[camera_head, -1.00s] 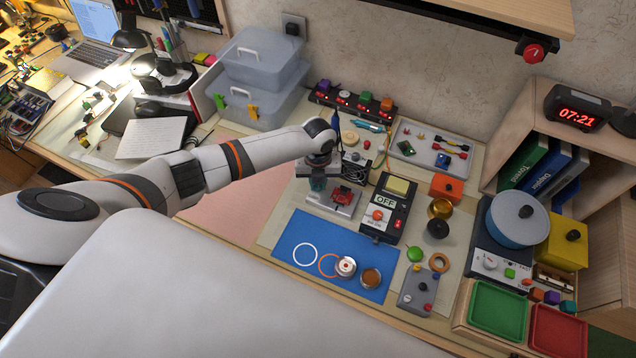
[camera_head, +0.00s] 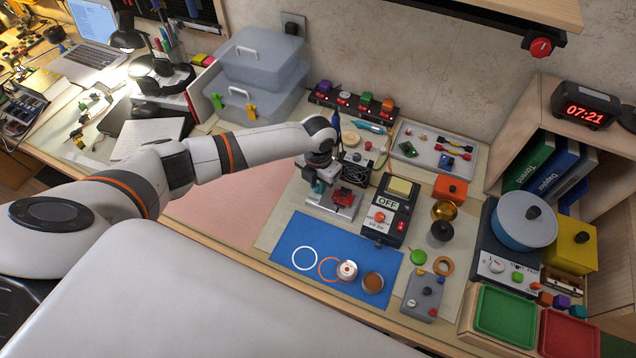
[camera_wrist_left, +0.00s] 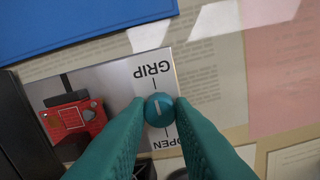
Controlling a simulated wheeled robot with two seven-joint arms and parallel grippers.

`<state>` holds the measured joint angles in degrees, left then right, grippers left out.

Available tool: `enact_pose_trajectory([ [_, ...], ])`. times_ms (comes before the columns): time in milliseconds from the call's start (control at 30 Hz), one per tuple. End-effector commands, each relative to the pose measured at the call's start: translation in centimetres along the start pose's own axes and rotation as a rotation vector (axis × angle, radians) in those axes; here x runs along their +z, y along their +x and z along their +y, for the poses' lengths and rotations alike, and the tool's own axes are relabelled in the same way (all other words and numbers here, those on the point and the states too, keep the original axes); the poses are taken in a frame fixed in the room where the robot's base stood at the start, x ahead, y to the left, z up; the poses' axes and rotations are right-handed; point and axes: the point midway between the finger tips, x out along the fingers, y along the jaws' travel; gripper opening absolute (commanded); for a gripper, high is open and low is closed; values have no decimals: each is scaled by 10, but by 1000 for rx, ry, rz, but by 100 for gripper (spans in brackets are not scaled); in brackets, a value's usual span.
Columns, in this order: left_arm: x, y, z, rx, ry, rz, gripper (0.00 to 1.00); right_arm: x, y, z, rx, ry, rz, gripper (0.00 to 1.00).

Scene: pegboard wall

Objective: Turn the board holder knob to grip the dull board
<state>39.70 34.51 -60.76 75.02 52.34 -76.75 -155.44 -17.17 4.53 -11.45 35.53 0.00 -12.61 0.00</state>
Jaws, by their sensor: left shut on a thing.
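The board holder (camera_head: 327,209) is a light grey plate with the words GRIP and OPEN printed on it; its plate also shows in the left wrist view (camera_wrist_left: 120,85). A red board (camera_head: 343,198) sits on the holder, and it shows at the left in the wrist view (camera_wrist_left: 75,120). The small round teal knob (camera_wrist_left: 159,106) has a pale line on top and lies between the GRIP and OPEN marks. My left gripper (camera_wrist_left: 158,113), with teal fingers, is shut on the knob from both sides. My right gripper is not in view.
A blue mat (camera_head: 300,277) lies in front of the holder. A black box reading OFF (camera_head: 390,210) stands close on the right, and a small fan (camera_head: 355,170) stands behind. A white tray (camera_head: 428,140) with small parts lies further back. The pink mat (camera_head: 215,212) at left is clear.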

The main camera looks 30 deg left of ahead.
Motion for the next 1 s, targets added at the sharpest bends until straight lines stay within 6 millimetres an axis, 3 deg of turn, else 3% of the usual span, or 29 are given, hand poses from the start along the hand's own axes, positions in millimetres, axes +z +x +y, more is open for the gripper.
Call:
enact_pose_trajectory([
  [467,-2,-2,-1,-1,14,5,0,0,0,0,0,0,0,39],
  [500,-2,-2,-1,-1,14,5,23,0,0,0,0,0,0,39],
  [633,-2,-1,-1,-1,14,4,43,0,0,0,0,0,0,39],
  [1000,-1,-6,0,0,14,2,43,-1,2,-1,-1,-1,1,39],
])
